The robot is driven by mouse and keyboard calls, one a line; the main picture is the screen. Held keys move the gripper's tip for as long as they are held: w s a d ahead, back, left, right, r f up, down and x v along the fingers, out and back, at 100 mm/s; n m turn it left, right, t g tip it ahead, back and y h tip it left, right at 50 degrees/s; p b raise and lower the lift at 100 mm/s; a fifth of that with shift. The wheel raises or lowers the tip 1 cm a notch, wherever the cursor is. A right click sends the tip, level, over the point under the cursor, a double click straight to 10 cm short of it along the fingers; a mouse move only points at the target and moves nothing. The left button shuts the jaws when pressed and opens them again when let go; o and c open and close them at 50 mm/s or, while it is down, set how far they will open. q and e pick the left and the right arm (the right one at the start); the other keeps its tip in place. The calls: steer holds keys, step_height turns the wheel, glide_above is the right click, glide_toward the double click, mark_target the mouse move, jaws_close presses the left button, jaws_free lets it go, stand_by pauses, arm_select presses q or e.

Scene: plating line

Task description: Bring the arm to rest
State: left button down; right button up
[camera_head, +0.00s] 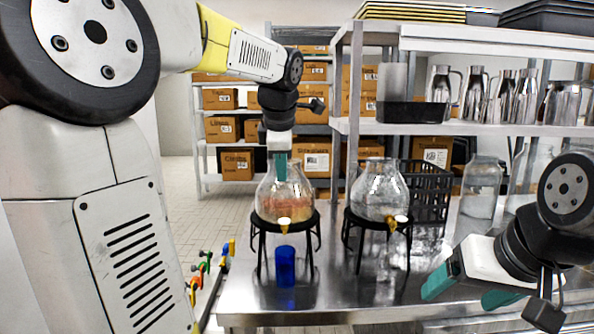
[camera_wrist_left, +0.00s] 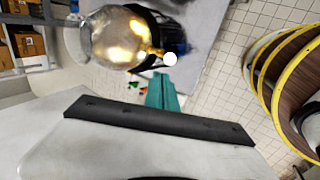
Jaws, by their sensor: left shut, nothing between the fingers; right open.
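My left gripper (camera_head: 281,170) is shut and empty, its teal fingers pointing down. In the head view it overlaps the neck of the left glass dispenser (camera_head: 284,199), which holds an amber and reddish content. In the left wrist view my teal fingers (camera_wrist_left: 162,93) appear beside that dispenser (camera_wrist_left: 118,38); I cannot tell the exact gap. My right gripper (camera_head: 470,288) is open and empty at the lower right, over the table's front. A blue cup (camera_head: 285,266) stands under the left dispenser's tap.
A clear dispenser (camera_head: 379,190) stands on a black stand to the right. Behind it are a black crate (camera_head: 428,190) and glass jars (camera_head: 481,188). A shelf (camera_head: 480,129) with metal pitchers overhangs the steel table (camera_head: 345,298). Coloured valves (camera_head: 200,270) line the table's left side.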

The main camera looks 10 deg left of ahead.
arm_select(q)
steer(key=s+d+f+m+h, duration=0.1)
steer(key=s+d+f+m, duration=0.1)
steer(key=s+f+m, duration=0.2)
steer(key=s+d+f+m+h, duration=0.1)
steer(key=s+f+m, duration=0.3)
steer(key=s+m, duration=0.6)
steer(key=s+d+f+m+h, duration=0.1)
steer(key=s+d+f+m, duration=0.2)
steer(key=s+m, duration=0.3)
steer(key=shift+s+d+f+m+t+h, duration=0.3)
steer(key=shift+s+f+m+t, duration=0.15)
steer(key=shift+m, duration=0.45)
steer(key=shift+a, duration=0.15)
